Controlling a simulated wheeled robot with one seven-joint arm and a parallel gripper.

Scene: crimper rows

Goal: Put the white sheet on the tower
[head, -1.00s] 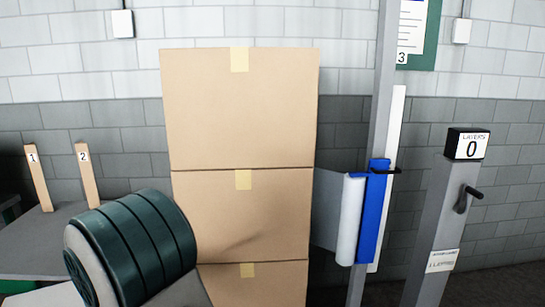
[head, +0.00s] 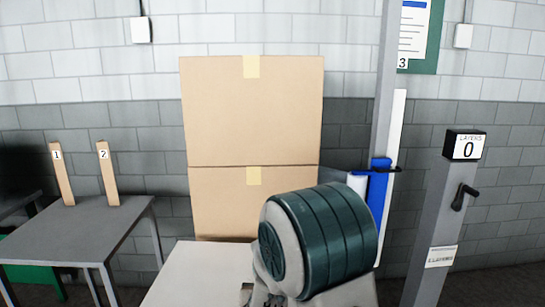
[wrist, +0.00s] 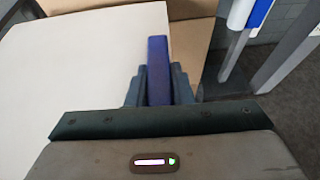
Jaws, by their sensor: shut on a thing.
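The tower is a stack of taped brown cardboard boxes (head: 252,110) against the wall in the head view. Its side also shows at the top right of the wrist view (wrist: 190,35). The white sheet (head: 185,275) is flat in front of the tower's lower part; it fills the left of the wrist view (wrist: 75,75). A purple-blue bar (wrist: 158,55) stands at the sheet's right part and seems joined to it. My gripper (wrist: 158,92) is shut on this bar. In the head view my own arm hides the fingers and the sheet's right side.
A grey table (head: 80,235) with two numbered wooden posts stands at left. A grey post with a blue holder (head: 377,205) and white roll (head: 357,185) stands close right of the tower. A counter post (head: 440,220) reading "LAYERS 0" stands further right.

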